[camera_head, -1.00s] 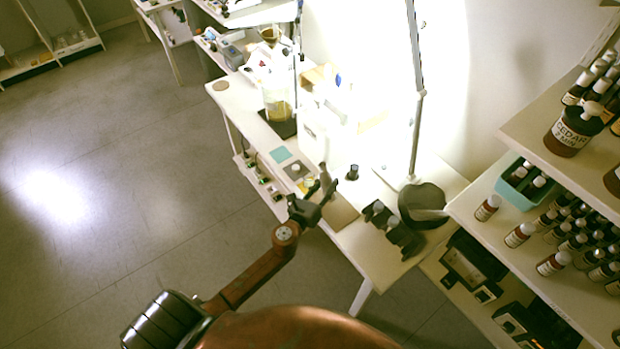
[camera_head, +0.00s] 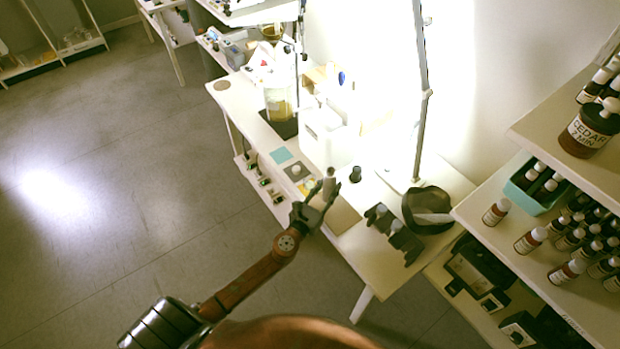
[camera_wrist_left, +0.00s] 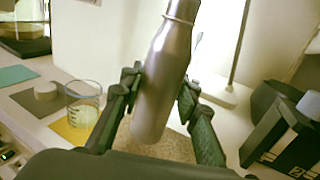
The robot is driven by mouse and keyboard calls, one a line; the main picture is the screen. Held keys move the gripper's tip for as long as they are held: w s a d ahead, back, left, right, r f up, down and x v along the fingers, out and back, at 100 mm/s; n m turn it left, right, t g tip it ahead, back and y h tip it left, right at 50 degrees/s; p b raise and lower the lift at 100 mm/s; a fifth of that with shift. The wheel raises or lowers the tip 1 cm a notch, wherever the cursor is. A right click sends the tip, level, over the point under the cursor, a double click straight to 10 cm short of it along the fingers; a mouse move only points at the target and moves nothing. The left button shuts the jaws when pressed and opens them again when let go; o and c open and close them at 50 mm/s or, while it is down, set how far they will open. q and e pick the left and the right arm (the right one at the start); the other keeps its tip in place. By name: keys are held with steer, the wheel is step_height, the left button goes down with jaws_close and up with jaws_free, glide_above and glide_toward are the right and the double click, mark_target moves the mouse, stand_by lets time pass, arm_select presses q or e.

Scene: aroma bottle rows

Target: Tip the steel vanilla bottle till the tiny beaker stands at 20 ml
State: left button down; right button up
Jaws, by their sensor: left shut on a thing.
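The steel vanilla bottle (camera_wrist_left: 165,75) is held between the fingers of my left gripper (camera_wrist_left: 155,100) in the left wrist view. It also shows in the head view (camera_head: 329,182), close to upright, with my left gripper (camera_head: 325,196) around it. The bottle's mouth is cut off in the wrist view. The tiny beaker (camera_wrist_left: 84,104) is clear glass with some pale yellowish liquid low in it. It stands on a yellow mat (camera_wrist_left: 68,134), left of the bottle and apart from it. Its level marks are too small to read. My right gripper is out of view.
A grey square with a round knob (camera_wrist_left: 46,91) lies beside the beaker. A teal mat (camera_head: 281,154) is farther along the bench. Black holders (camera_head: 396,232) and a dark bowl (camera_head: 426,208) stand to the right. Shelves of brown bottles (camera_head: 530,240) fill the right side.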

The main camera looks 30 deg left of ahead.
mark_target(334, 186)
arm_select(q)
steer(key=shift+d+r, duration=0.1)
steer(key=shift+r, duration=0.1)
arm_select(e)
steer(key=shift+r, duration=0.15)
arm_select(q)
steer(key=d+r+p, duration=0.1)
steer(key=r+p, duration=0.1)
steer(key=shift+s+d+r+p, duration=0.15)
steer(key=shift+s+d+p, duration=0.15)
steer(key=shift+d+p, duration=0.1)
steer(key=d+r+p, duration=0.2)
steer(key=d+p, duration=0.1)
steer(key=shift+s+r, duration=0.2)
steer(key=shift+s, duration=0.15)
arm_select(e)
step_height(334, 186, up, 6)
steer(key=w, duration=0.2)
arm_select(q)
steer(key=shift+s, duration=0.1)
